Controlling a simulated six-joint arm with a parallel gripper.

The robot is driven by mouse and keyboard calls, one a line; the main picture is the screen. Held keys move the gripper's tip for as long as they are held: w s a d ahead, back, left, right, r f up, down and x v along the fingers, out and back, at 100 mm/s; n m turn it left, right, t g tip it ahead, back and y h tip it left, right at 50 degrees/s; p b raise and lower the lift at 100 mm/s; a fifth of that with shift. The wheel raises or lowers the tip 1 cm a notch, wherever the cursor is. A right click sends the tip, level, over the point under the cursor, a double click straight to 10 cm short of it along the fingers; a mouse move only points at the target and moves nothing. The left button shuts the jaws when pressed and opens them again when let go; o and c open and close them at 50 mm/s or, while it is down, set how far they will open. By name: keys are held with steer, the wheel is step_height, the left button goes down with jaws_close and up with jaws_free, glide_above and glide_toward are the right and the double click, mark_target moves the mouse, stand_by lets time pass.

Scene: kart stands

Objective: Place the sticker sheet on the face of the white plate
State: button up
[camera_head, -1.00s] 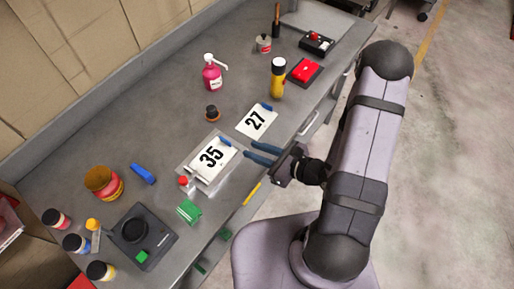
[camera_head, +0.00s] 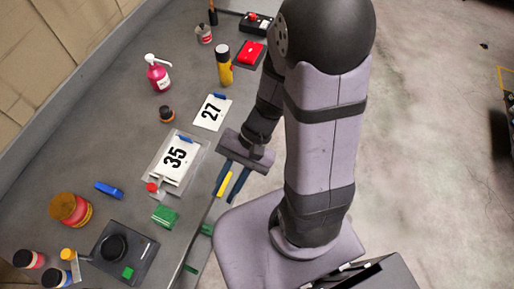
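A white sheet printed 35 (camera_head: 174,157) lies on a pale flat plate or tray (camera_head: 199,155), with a blue piece at its top edge. A smaller white sheet printed 27 (camera_head: 211,113), also with a blue piece at its top, lies just beyond it. I cannot tell which of these is the sticker sheet and which is the white plate. My gripper (camera_head: 226,197) is right of the 35 sheet, over the bench's front edge. Its two blue fingers are apart, with a yellow pencil-like stick (camera_head: 225,184) showing between them. It holds nothing that I can see.
A small red-capped item (camera_head: 152,188) and a green block (camera_head: 165,215) are close to the 35 sheet. A dark jar (camera_head: 167,114), pink pump bottle (camera_head: 158,73) and yellow bottle (camera_head: 223,65) stand farther back. A black device (camera_head: 124,252) is at the near end.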

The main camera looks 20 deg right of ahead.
steer(key=w+d+r+n+t+h, duration=0.3)
steer(key=w+d+n+h, duration=0.2)
steer(key=d, duration=0.5)
steer(key=n+h, duration=0.2)
steer(key=shift+w+d+n, duration=0.2)
steer(key=shift+d+n, duration=0.15)
steer(key=shift+n, duration=0.05)
steer(key=shift+f+b, duration=0.45)
